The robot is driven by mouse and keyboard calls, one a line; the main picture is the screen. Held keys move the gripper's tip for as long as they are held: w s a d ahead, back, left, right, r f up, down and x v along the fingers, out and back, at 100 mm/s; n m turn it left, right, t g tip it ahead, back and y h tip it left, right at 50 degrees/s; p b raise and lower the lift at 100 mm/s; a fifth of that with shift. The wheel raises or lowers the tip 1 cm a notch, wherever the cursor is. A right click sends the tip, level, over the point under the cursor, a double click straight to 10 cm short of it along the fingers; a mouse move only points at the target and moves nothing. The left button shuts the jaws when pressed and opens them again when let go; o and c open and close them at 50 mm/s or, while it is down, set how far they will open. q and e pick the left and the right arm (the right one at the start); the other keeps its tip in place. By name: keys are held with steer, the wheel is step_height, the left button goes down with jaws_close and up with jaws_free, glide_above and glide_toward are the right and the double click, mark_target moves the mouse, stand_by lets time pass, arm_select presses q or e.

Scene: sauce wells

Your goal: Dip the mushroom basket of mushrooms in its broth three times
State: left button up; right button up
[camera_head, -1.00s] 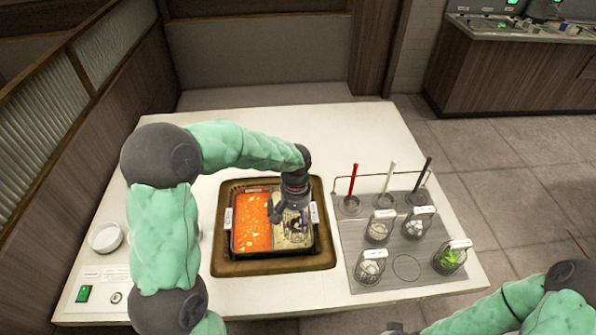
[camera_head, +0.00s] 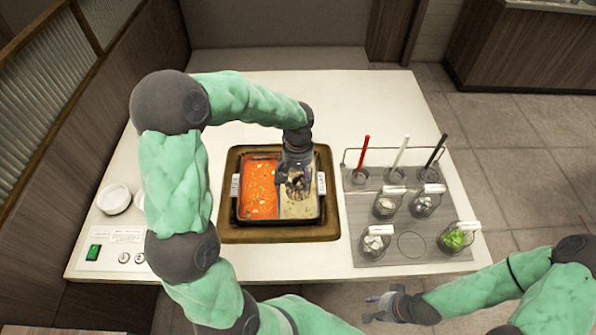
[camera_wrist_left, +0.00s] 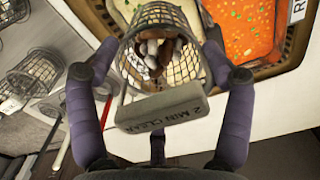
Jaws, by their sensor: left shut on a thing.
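My left gripper (camera_wrist_left: 158,90) is shut on the mushroom basket (camera_wrist_left: 133,68), a wire mesh basket with brown and pale mushrooms inside. Its tag (camera_wrist_left: 165,110) reads "2 MIN CLEAR". In the head view the basket (camera_head: 296,186) is over the right half of the pot, which holds the pale clear broth (camera_head: 300,210). It appears to hang above the broth surface, but the exact height is hard to tell. My right gripper (camera_head: 383,306) is low in the head view, away from the pot and off the table's front edge; its fingers are too small to read.
Red broth (camera_head: 259,190) fills the pot's left half. A grey tray (camera_head: 375,222) at right holds several other baskets, including one with greens (camera_head: 456,238), and an empty ring. Red, white and black-handled tools stand in a rack behind. Small white bowls (camera_head: 113,199) are at left.

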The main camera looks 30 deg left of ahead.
arm_select(q)
steer(key=shift+f+b, duration=1.55)
steer(key=shift+f, duration=0.7)
step_height(320, 180, down, 10)
steer(key=b, duration=0.8)
step_height(320, 180, up, 6)
steer(key=p, duration=0.4)
steer(key=shift+p, duration=0.35)
steer(key=shift+f, duration=0.1)
steer(key=shift+f, duration=0.1)
steer(key=shift+r, duration=0.2)
stand_by(1.3)
steer(key=shift+r, duration=0.15)
